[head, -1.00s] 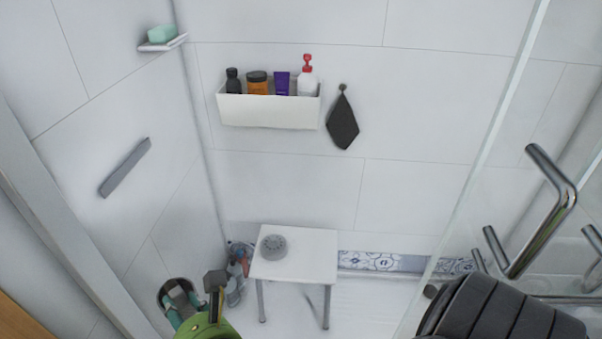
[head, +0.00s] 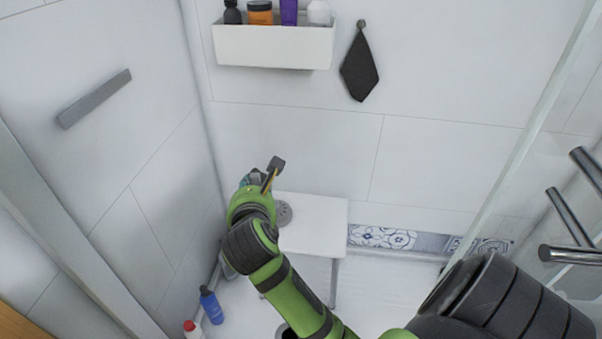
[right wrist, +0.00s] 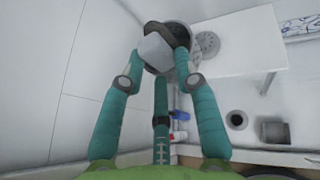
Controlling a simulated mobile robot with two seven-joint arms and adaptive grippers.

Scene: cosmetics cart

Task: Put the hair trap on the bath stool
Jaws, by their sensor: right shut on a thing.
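My right gripper (head: 250,180) hangs over the left side of the white bath stool (head: 322,225). In the right wrist view its teal fingers (right wrist: 162,62) are shut on a pale grey piece with a dark curved edge, which I take to be the hair trap (right wrist: 157,50). It is above the stool's left edge; its height is hard to tell. The stool (right wrist: 250,45) also shows there. A round grey disc with holes (head: 284,214) lies on the stool's left part, partly hidden in the head view by my gripper. My left gripper is not in view.
A blue bottle (head: 211,305) and a red-capped bottle (head: 192,329) stand on the floor at lower left. An open floor drain (right wrist: 237,120) shows below the stool. A shelf (head: 272,48) and dark cloth (head: 359,70) are on the wall. The stool's right part is clear.

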